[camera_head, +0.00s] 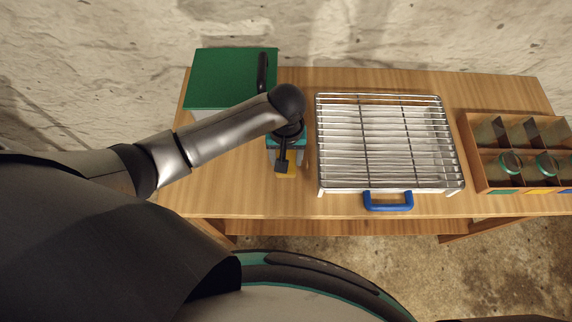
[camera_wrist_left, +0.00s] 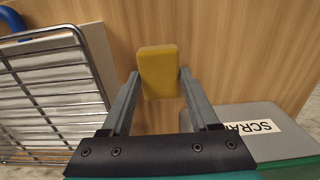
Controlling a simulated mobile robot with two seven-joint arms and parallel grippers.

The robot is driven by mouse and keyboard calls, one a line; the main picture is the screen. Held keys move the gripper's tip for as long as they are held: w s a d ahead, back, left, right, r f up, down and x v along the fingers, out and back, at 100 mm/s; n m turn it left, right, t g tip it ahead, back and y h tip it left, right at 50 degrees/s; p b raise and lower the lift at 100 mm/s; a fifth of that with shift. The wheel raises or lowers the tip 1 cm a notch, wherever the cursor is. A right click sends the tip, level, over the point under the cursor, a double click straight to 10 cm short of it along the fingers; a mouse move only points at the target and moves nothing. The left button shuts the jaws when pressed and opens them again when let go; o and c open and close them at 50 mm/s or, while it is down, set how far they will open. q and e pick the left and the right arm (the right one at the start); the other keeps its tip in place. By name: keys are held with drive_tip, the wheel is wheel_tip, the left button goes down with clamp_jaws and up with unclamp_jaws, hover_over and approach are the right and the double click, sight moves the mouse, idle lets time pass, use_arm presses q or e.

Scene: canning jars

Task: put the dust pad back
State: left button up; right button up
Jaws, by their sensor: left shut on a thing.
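The dust pad is a small yellow block (camera_wrist_left: 158,72), seen between my left fingertips in the left wrist view. My left gripper (camera_wrist_left: 159,76) is shut on it, one finger on each side. In the head view the yellow pad (camera_head: 287,169) shows partly below my left gripper (camera_head: 286,163), over the table between the green-lidded box and the wire rack. The wrist and gripper hide the rest of it. I cannot tell whether the pad touches the table. My right gripper is in neither view.
A wire rack (camera_head: 385,140) over a pale tray with a blue handle (camera_head: 388,202) stands right of the gripper. A green-lidded box (camera_head: 225,78) is at the back left; its grey part is labelled "SCRA..." (camera_wrist_left: 252,127). A divided wooden crate (camera_head: 478,165) with jars stands at right.

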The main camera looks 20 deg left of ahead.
use_arm(q)
wheel_tip(320, 180, down, 4)
drive_tip(key=shift+f+b, duration=0.25)
drive_tip(key=shift+b, duration=0.35)
drive_tip(key=o, duration=1.2)
wheel_tip(320, 180, up, 12)
drive_tip(key=p, duration=0.3)
drive_tip(key=shift+r, duration=0.1)
